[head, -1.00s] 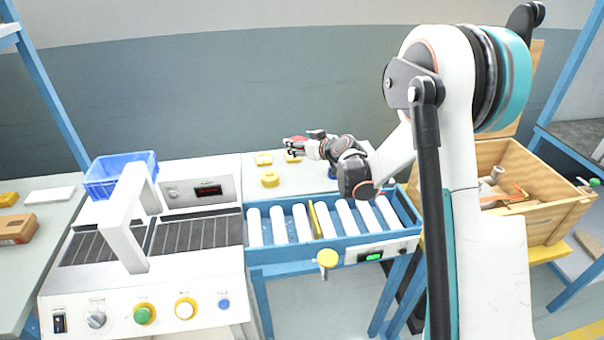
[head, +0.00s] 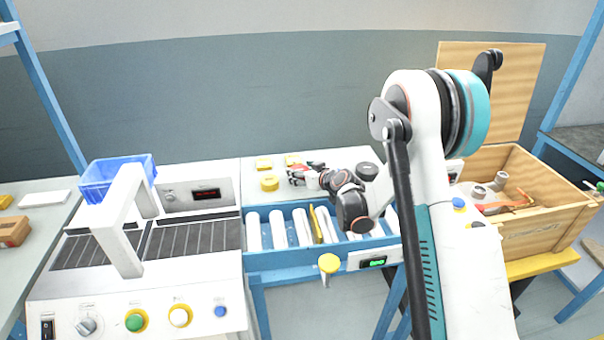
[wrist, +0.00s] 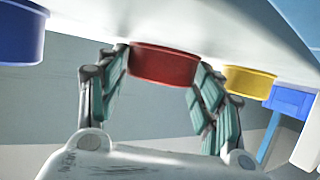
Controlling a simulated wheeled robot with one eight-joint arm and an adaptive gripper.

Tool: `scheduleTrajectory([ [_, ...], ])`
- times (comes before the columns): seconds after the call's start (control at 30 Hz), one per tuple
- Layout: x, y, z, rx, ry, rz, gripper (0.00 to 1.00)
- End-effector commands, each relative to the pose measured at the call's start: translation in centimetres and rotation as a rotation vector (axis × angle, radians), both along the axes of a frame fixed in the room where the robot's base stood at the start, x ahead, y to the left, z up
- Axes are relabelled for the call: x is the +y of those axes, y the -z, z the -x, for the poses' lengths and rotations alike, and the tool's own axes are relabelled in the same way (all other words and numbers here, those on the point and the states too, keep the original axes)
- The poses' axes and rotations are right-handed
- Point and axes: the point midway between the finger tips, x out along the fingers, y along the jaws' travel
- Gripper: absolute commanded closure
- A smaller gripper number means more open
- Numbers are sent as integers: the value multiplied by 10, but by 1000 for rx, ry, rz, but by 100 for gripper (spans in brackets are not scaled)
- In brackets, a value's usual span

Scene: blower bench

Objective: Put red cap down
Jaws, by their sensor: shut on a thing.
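The red cap (wrist: 163,66) is held between the two fingers of my gripper (wrist: 158,78) in the wrist view, which looks upside down. Its edge meets or nearly meets the pale tabletop; I cannot tell whether it bears on it. In the head view my gripper (head: 296,175) is low over the grey-white table (head: 257,195) behind the rollers, and the cap is mostly hidden by the fingers. A yellow cap (head: 270,183) lies just left of my gripper. A blue cap (wrist: 20,35) stands on the other side in the wrist view.
Two yellow pieces (head: 264,163) lie farther back on the table. The roller conveyor (head: 275,265) runs in front. A blue crate (head: 118,176) stands on the machine at left. An open wooden box (head: 540,220) is at right.

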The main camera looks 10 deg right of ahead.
Motion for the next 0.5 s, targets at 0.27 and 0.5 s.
scheduleTrajectory([
  [0.27,0,3,0,0,0,0,19],
  [0.5,0,3,0,0,0,0,19],
])
